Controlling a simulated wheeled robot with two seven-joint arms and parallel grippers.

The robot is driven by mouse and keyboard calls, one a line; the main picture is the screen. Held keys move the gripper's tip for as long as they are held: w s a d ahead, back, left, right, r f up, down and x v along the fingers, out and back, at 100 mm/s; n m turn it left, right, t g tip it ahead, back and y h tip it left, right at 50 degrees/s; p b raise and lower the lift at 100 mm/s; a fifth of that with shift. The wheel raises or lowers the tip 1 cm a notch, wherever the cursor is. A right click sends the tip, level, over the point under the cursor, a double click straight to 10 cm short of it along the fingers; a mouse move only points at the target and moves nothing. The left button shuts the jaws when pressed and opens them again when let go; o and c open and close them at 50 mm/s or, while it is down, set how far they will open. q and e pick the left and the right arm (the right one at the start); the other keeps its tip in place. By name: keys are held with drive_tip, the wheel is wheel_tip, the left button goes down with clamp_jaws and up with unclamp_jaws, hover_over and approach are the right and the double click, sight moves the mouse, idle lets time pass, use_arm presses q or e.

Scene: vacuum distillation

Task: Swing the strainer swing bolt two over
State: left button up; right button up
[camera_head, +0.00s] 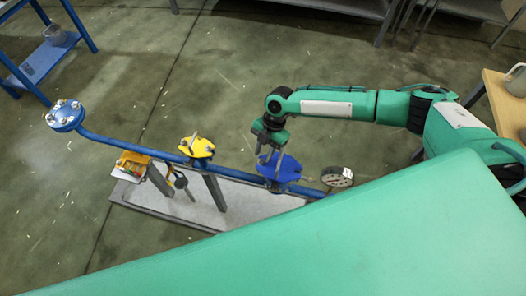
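A blue pipe (120,147) runs above a grey base plate. A blue slotted plate-like part (283,168), which may be the strainer's cover, sits on the pipe's right half. A yellow part (197,147) with dark bolts sits on the pipe farther left. My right gripper (270,158) points down at the left side of the blue part, with its fingers overlapping it in the picture. I cannot tell whether it touches a swing bolt or is open or shut. The single swing bolts are too small to tell apart. My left gripper is not in view.
A round bolted flange (66,115) ends the pipe at left. A round dial-like part (337,177) is at its right end. A wooden table (504,105) with a mug stands right.

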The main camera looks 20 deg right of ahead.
drive_tip(key=shift+x, duration=0.8)
clamp_jaws()
drive_tip(key=shift+w, duration=0.1)
